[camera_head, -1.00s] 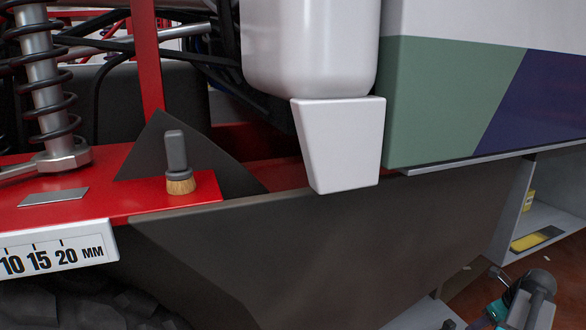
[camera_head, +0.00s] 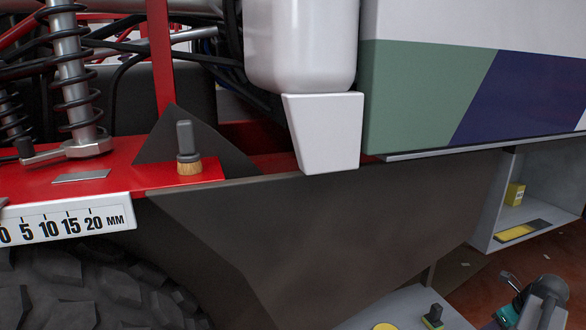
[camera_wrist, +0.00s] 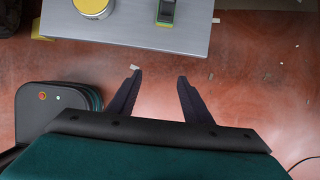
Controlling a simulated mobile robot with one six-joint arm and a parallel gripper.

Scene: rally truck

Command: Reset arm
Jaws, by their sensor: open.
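My gripper (camera_wrist: 158,92) is open in the wrist view, with two dark fingers apart and nothing between them. Reddish floor shows between and around the fingers. Part of my arm (camera_head: 538,302), teal and grey, shows at the bottom right of the head view. Its fingers cannot be made out there.
The truck's red frame holds a brush (camera_head: 187,148); a dark panel (camera_head: 340,230) lies below. A shelf (camera_head: 510,212) holds a yellow box (camera_head: 514,194). A grey surface (camera_wrist: 125,25) bears a yellow tin (camera_wrist: 93,6) and a green-edged block (camera_wrist: 166,11). Floor is open around my gripper.

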